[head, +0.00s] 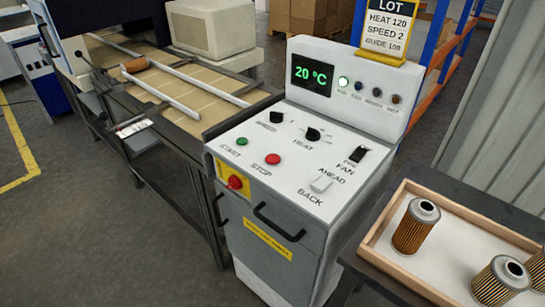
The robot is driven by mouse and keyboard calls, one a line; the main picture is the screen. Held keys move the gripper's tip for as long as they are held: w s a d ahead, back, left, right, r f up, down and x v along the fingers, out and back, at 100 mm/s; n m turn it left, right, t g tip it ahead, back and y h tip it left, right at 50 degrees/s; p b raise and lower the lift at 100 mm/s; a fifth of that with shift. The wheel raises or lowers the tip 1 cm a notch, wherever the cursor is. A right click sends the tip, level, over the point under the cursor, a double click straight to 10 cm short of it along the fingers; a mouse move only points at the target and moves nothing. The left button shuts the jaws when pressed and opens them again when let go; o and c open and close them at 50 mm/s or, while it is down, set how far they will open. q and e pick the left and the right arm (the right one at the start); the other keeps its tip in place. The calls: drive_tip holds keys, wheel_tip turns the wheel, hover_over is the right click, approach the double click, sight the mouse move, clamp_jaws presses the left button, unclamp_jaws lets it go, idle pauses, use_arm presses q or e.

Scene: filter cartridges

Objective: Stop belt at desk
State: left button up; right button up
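The control desk (268,200) stands in the middle of the head view. On its sloping top are a green START button (242,142) and a red STOP button (274,159). A red mushroom button (235,182) on a yellow plate sits on its front edge. The white AHEAD/BACK switch (321,184) is at the lower right of the top. Neither gripper is in view.
A HEAT knob (313,134), a SPEED knob (276,118) and a black FAN switch (357,154) share the top. A lot card (391,30) reads HEAT 120, SPEED 2, GUIDE 100. A wooden tray (395,274) at right holds filter cartridges (416,228).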

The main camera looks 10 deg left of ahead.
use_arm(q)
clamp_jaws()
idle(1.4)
